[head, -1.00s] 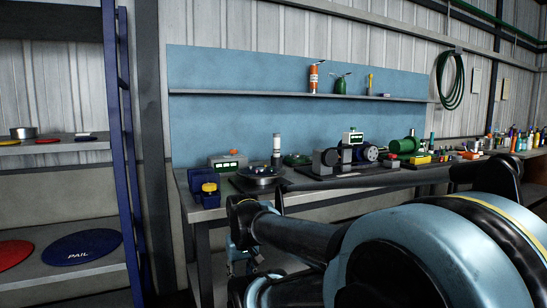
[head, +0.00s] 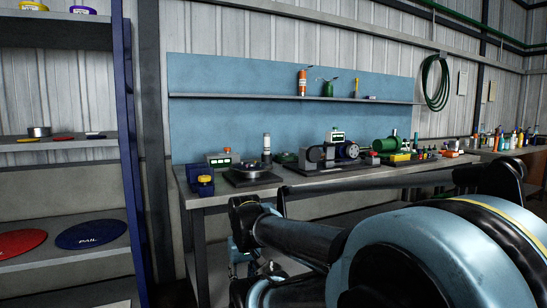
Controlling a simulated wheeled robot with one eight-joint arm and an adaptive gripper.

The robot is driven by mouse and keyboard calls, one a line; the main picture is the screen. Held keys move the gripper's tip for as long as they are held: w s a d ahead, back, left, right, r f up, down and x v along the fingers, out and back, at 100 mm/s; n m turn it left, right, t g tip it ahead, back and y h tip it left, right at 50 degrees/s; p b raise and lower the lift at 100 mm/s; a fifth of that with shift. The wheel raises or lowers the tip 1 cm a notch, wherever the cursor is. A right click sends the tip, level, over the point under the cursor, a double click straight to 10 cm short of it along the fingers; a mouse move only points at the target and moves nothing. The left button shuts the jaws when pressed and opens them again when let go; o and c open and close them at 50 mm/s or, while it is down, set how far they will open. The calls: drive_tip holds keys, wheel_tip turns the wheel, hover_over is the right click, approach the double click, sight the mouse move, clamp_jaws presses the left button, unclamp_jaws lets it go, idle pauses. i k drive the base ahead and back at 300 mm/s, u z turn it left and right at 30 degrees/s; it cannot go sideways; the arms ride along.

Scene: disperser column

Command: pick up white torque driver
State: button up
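I cannot make out a white torque driver for certain. A white-topped upright cylinder (head: 266,148) stands on the workbench (head: 330,186) behind a dark round plate. My arm fills the lower right and folds down in front of the bench. My gripper cannot be picked out; the arm's far end is low and partly hidden behind its own links.
A blue-posted shelf rack (head: 128,150) stands at the left, with a red disc (head: 18,242) and a blue PAIL disc (head: 90,235). Motors and fixtures crowd the bench. Bottles (head: 510,138) stand at the far right.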

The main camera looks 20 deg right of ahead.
sight(266, 136)
drive_tip(key=k, duration=0.95)
drive_tip(key=z, duration=0.5)
drive_tip(key=i, duration=1)
drive_tip(key=u, duration=0.05)
